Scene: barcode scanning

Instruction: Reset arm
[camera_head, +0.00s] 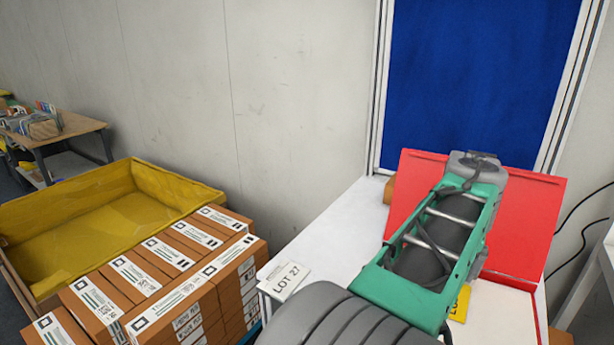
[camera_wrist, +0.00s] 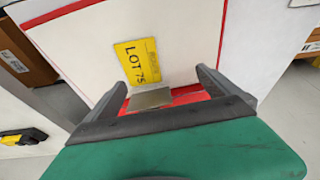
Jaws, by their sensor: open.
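My arm's green link crosses the right side of the head view, above a white table (camera_head: 325,225) and a red panel (camera_head: 530,220). My gripper (camera_wrist: 160,84) shows in the wrist view with its two dark fingers spread apart. It is open and holds nothing that I can make out. Beyond the fingers is a white surface with red edges, bearing a yellow LOT 75 label (camera_wrist: 144,62). A small greyish plate (camera_wrist: 150,98) and a red patch show between the fingers; what they belong to is unclear. The gripper's fingers cannot be made out in the head view.
Stacked brown cartons (camera_head: 185,265) stand left of the table, beside a yellow-lined bin (camera_head: 150,185). A white LOT 27 card (camera_head: 285,280) is at the table's left edge. A blue panel (camera_head: 475,80) stands behind. A wooden table (camera_head: 65,125) is far left.

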